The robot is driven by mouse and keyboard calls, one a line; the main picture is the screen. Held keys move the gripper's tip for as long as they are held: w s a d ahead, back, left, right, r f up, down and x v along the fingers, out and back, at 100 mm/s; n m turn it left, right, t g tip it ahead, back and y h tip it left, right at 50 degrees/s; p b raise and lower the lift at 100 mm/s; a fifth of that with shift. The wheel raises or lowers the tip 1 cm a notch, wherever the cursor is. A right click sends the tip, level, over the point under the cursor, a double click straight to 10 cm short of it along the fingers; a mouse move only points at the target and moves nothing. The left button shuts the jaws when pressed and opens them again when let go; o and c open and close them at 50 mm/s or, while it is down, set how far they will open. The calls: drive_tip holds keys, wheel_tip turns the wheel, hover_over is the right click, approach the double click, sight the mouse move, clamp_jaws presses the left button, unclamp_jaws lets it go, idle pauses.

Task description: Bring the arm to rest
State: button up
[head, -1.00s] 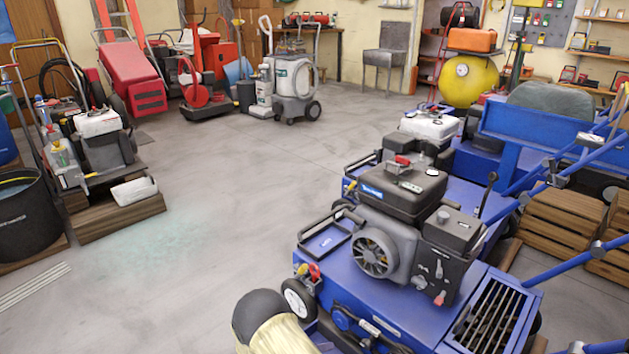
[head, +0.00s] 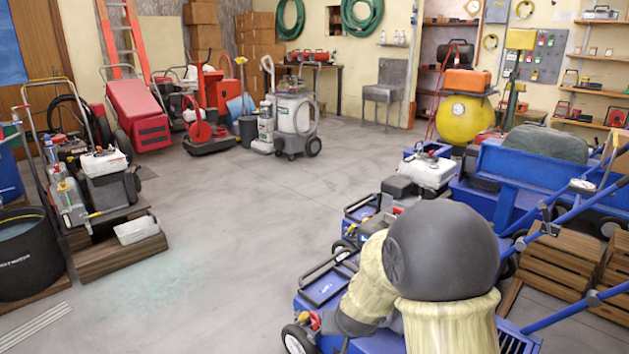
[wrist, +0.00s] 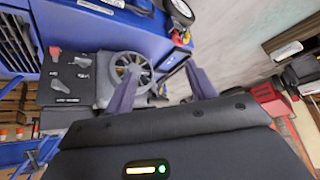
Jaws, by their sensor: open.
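My arm, with a dark rounded joint and cream sleeves, rises in front of the blue aerator (head: 318,292) in the head view and hides most of its engine. My gripper is out of sight in the head view. In the wrist view my gripper (wrist: 163,88) has its two purple-grey fingers spread apart with nothing between them. Behind them are the aerator's engine with its round fan (wrist: 130,72), its lever panel (wrist: 72,75) and a wheel (wrist: 180,12). I cannot tell how far the fingers are from the engine.
A second blue machine with a white-topped engine (head: 428,170) stands behind the first. Wooden crates (head: 560,255) are at right. A black tub (head: 28,262) and a wooden platform (head: 120,255) are at left. The grey floor (head: 230,220) between is open.

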drive_tip(key=s+d+r+g+p, duration=0.2)
drive_tip(key=s+d+r, duration=0.25)
drive_tip(key=s, duration=0.55)
drive_tip(key=s+d+r+g+p, duration=0.2)
drive_tip(key=s+d+r, duration=0.25)
drive_tip(key=s, duration=0.45)
wheel_tip(320, 180, up, 37)
drive_tip(key=p, duration=3.7)
drive_tip(key=shift+a, duration=0.25)
drive_tip(key=shift+c, duration=0.5)
